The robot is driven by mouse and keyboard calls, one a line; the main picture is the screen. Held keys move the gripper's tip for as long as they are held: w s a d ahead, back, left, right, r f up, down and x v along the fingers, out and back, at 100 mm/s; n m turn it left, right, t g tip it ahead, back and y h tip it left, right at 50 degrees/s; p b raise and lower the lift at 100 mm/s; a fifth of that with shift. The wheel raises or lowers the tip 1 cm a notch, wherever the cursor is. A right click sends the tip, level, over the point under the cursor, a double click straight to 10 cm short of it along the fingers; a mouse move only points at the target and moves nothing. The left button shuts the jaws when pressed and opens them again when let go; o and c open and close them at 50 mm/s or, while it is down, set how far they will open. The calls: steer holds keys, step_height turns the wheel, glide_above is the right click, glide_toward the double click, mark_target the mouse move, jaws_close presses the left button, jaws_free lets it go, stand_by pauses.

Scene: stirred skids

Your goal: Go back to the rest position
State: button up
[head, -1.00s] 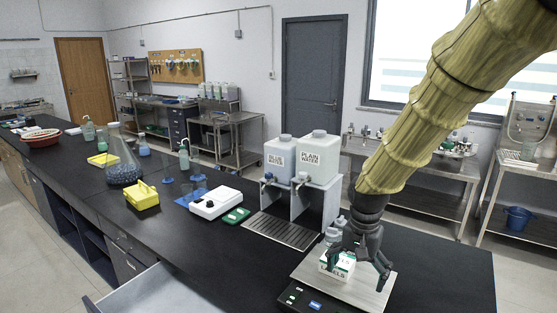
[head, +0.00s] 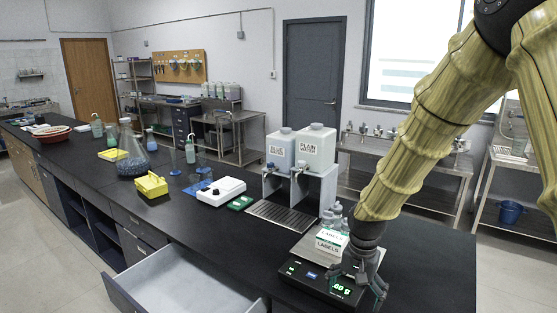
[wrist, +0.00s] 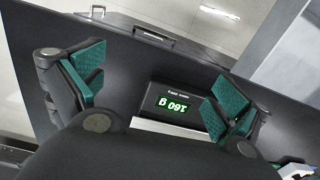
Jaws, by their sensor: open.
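My gripper (head: 362,284) is at the front right of the black bench, low over the right side of the balance. In the wrist view my gripper (wrist: 155,88) shows two green-padded fingers spread wide, with nothing between them. The balance (head: 300,268) has a lit green display, which also shows in the wrist view (wrist: 178,105) and reads about 160 g upside down. A white and green labels box (head: 328,242) stands on the balance plate, just left of my gripper and apart from the fingers as far as I can see.
Behind the balance stand small grey bottles (head: 333,216) and two water containers (head: 315,148) on a stand. A white stirrer (head: 221,191), a yellow rack (head: 151,185) and a large flask (head: 131,160) are further left. An open drawer (head: 190,285) juts out in front.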

steer(key=s+f+n+b, duration=0.1)
steer(key=s+f, duration=0.5)
steer(key=f, duration=0.6)
steer(key=s+f+n+b, duration=0.1)
steer(key=s+f, duration=0.6)
steer(key=f, duration=0.5)
steer(key=s+d+f+n+b, duration=0.1)
steer(key=s+f+n, duration=0.1)
steer(key=s+f, duration=0.5)
steer(key=s+d+f+n+b, duration=0.1)
steer(key=s+f, duration=0.6)
steer(key=s, duration=0.8)
steer(key=shift+s+d+n+b, duration=0.35)
steer(key=shift+d+n, duration=0.05)
steer(key=shift+d, duration=0.25)
